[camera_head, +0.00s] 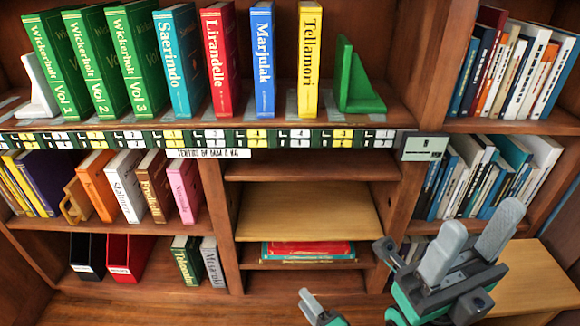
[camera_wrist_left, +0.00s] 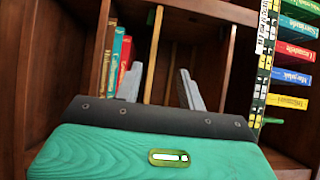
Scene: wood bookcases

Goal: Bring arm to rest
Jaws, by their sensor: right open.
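My left gripper (camera_head: 318,310) shows only partly at the bottom edge of the head view, in front of the bookcase. In the left wrist view its two grey fingers (camera_wrist_left: 158,82) stand apart with nothing between them. My right gripper (camera_head: 483,218) is at the lower right of the head view, its two grey fingers apart and empty. It is in front of the right-hand shelves. No book is held by either gripper.
The top shelf holds green Wickerholt volumes (camera_head: 131,60), Saerimdo (camera_head: 179,60), Lirandelle (camera_head: 220,60), Marjulak (camera_head: 262,60), Tellamori (camera_head: 310,60) and a green bookend (camera_head: 355,80). A wooden surface (camera_head: 535,283) lies at lower right. The middle bay's upper shelf (camera_head: 300,210) is clear.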

